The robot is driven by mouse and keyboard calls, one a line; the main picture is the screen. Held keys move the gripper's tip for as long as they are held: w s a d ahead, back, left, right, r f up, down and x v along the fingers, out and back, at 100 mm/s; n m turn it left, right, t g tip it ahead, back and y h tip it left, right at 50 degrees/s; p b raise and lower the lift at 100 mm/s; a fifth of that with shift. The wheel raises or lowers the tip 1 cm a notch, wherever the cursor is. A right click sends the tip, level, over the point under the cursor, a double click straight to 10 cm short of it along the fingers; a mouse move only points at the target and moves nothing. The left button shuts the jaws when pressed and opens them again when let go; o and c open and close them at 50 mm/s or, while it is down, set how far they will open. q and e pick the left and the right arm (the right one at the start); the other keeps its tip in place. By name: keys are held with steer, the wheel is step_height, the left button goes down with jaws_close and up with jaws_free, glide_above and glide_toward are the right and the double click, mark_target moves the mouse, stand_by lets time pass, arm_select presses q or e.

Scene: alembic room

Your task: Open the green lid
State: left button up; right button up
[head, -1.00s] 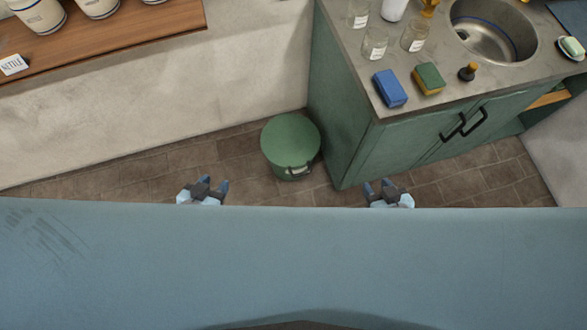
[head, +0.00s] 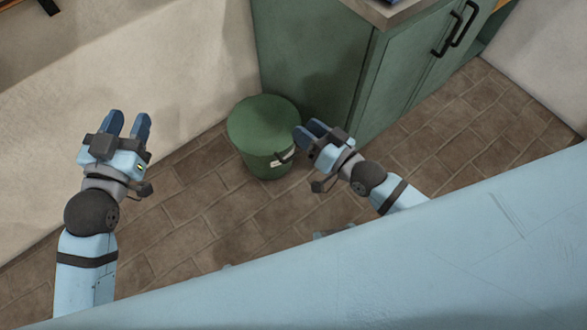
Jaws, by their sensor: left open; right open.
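The green lid (head: 264,121) lies flat and closed on a round green bin (head: 262,163) that stands on the floor beside the green cabinet. A dark handle (head: 284,157) and a small pale label show on the bin's front right side. My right gripper (head: 308,130) is open and empty. In the picture its fingertips come close to the right rim of the lid; I cannot tell whether they touch. My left gripper (head: 129,120) is open and empty, well to the left of the bin, with its fingers pointing toward the wall.
The green cabinet (head: 315,70) with black handles (head: 446,35) stands right behind the bin, under a stone counter (head: 385,8). A pale wall (head: 130,60) runs behind on the left. The brown tiled floor (head: 210,225) in front of the bin is clear.

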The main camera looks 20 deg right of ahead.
step_height(320, 180, down, 3)
steer(key=b, duration=0.3)
steer(key=m+g+h+b, duration=0.1)
steer(key=m+h+b, duration=0.2)
steer(key=m+b, duration=1)
glide_toward(293, 155)
steer(key=shift+m, duration=0.9)
steer(key=b+x, duration=0.1)
steer(key=x, duration=0.2)
steer(key=b+x, duration=0.1)
steer(key=x, duration=0.2)
steer(key=f+x, duration=0.1)
steer(key=x, duration=0.3)
steer(key=shift+d+b, duration=0.1)
steer(key=shift+b, duration=0.3)
arm_select(q)
steer(key=s+d+f+m+h, duration=0.1)
steer(key=s+d+f, duration=0.1)
steer(key=f, duration=0.4)
steer(key=s+d+f+m+h, duration=0.1)
steer(key=s+d+f, duration=0.1)
steer(key=f, duration=0.4)
steer(key=shift+s+d, duration=0.25)
steer(key=shift+s, duration=0.6)
arm_select(e)
steer(key=shift+r, duration=0.1)
jaws_close()
